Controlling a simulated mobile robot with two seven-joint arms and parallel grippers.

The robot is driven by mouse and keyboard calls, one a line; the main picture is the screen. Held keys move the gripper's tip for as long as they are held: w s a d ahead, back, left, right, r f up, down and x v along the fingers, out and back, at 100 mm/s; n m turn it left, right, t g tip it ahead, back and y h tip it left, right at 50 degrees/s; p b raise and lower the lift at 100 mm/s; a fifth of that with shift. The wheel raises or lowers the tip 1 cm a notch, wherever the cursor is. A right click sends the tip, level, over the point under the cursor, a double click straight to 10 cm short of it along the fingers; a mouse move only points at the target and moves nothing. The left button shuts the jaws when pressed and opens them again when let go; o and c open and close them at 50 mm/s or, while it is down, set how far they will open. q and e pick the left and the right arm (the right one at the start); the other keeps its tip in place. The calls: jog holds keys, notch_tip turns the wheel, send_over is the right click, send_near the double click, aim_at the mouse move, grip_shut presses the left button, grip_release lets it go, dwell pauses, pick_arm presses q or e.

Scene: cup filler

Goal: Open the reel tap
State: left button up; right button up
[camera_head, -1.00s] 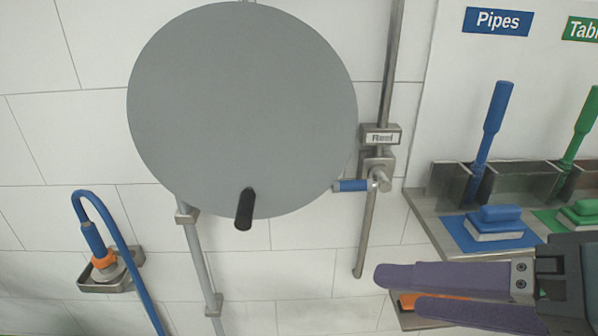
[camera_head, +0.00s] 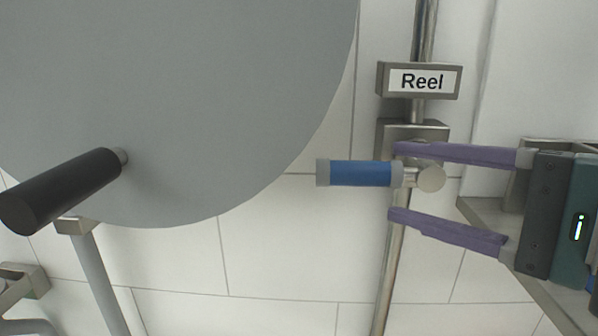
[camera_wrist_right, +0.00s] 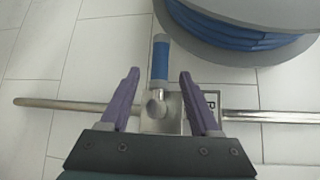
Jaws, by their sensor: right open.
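The reel tap has a blue lever handle (camera_head: 360,173) that points left from a round metal hub (camera_head: 431,179) on a vertical pipe, below a sign reading "Reel" (camera_head: 421,81). My right gripper (camera_head: 392,182) is open with purple fingers, one above and one below the hub side of the tap in the head view. In the right wrist view the handle (camera_wrist_right: 160,60) stands ahead of the open fingers (camera_wrist_right: 160,78), centred between them, and the hub (camera_wrist_right: 155,107) lies between their bases. I cannot tell whether the fingers touch the tap. My left gripper is not in view.
A big grey reel disc (camera_head: 190,90) with a black crank handle (camera_head: 62,190) fills the left. Blue hose (camera_wrist_right: 235,35) is wound on the reel in the wrist view. The wall is white tile. A metal shelf edge (camera_head: 500,225) is at the right, behind my gripper.

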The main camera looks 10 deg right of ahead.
aim_at(375, 177)
jog(key=x, duration=0.7)
jog(key=shift+w, duration=0.15)
grip_shut()
dwell(1.2)
